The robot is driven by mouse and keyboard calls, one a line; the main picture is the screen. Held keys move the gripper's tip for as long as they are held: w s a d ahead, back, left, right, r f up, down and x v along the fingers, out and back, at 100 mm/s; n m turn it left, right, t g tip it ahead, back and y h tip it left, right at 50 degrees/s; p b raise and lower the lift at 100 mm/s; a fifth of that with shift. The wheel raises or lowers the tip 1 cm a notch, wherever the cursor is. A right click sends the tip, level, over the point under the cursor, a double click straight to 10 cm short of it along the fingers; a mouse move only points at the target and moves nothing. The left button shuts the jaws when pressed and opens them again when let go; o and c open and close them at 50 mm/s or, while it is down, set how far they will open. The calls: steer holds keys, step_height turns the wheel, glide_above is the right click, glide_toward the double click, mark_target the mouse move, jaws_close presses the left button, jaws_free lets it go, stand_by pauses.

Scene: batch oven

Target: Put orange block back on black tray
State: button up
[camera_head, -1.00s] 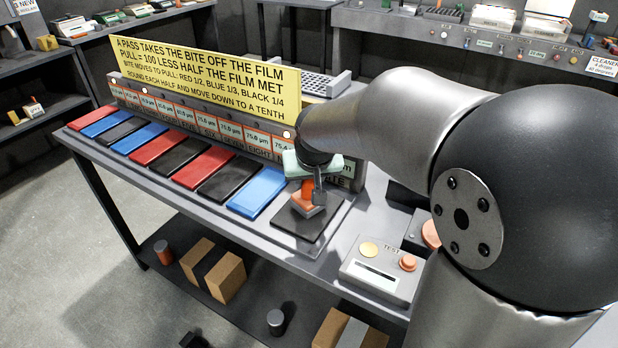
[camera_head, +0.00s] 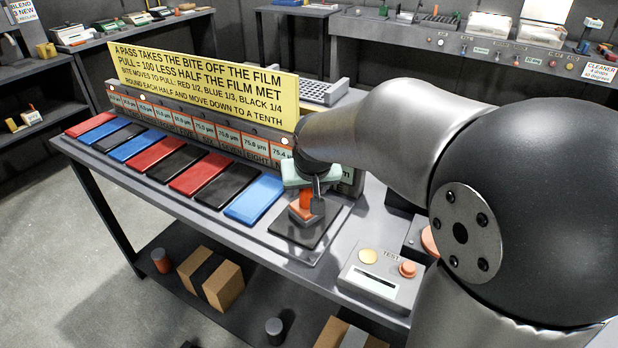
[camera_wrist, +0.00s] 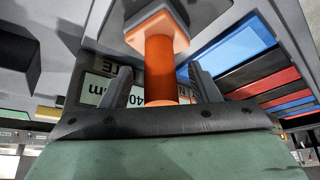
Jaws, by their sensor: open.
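The orange block (camera_head: 304,211) has an upright orange handle and a flat orange-and-grey base. It appears to stand on the black tray (camera_head: 319,232), a flat dark square at the right end of the row of coloured panels. My gripper (camera_head: 309,199) points down over the block from above. In the wrist view, the orange handle (camera_wrist: 160,72) rises between my two fingers, with a gap on each side. The fingers are open. In the head view, a finger and the wrist hide part of the handle.
Red, black and blue panels (camera_head: 206,171) lie in a row to the left, below a yellow sign (camera_head: 203,78). A test box (camera_head: 381,276) with buttons stands to the right of the tray. My arm covers the right side of the head view.

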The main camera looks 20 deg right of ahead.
steer(key=v, duration=1.7)
steer(key=shift+s, duration=0.1)
steer(key=s+f+g, duration=0.2)
steer(key=s+f, duration=0.5)
steer(key=f, duration=0.2)
steer(key=s+f+n+g, duration=0.1)
steer(key=s+f+g, duration=0.1)
steer(key=s+f, duration=0.5)
step_height(320, 180, down, 3)
steer(key=shift+s+a+g, duration=0.25)
steer(key=shift+g, duration=0.15)
